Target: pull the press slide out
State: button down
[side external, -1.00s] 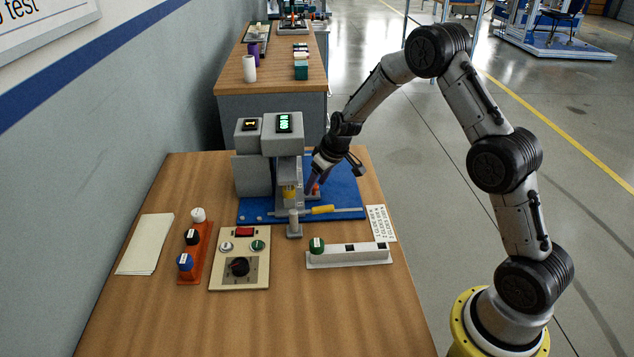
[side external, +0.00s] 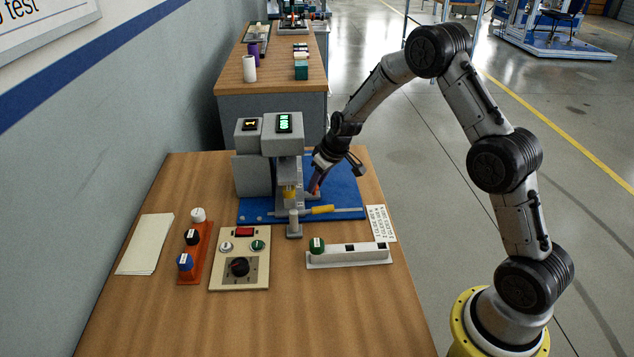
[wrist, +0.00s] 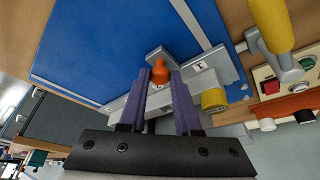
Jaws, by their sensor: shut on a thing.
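The grey press (side external: 270,160) with two small displays stands at the back of the blue mat (side external: 345,190). Its slide, a light grey plate (wrist: 125,104), lies on the mat and carries an orange knob (wrist: 160,72). My gripper (side external: 314,190) reaches down from the right beside the press. In the wrist view its purple fingers (wrist: 160,90) are shut on the orange knob, one on each side. A yellow cylinder (side external: 289,194) is under the press head; it also shows in the wrist view (wrist: 214,99). The arm hides part of the slide in the side view.
A yellow-handled lever (side external: 322,210) crosses the mat's front. A control panel (side external: 240,260), an orange rack of knobs (side external: 194,255) and a white strip with a green knob (side external: 350,256) stand nearer. The wood table's front is clear.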

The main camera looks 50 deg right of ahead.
dwell(0.7)
jog(key=s+d, duration=1)
jog(key=shift+s+d, duration=0.1)
jog(key=shift+d, duration=0.1)
jog(key=c, duration=0.9)
grip_release()
jog(key=shift+s, duration=0.1)
jog(key=o, duration=0.3)
jog(key=shift+a, duration=0.1)
jog(key=v, duration=1.3)
jog(key=shift+s+r, duration=0.15)
jog(key=shift+r, duration=0.2)
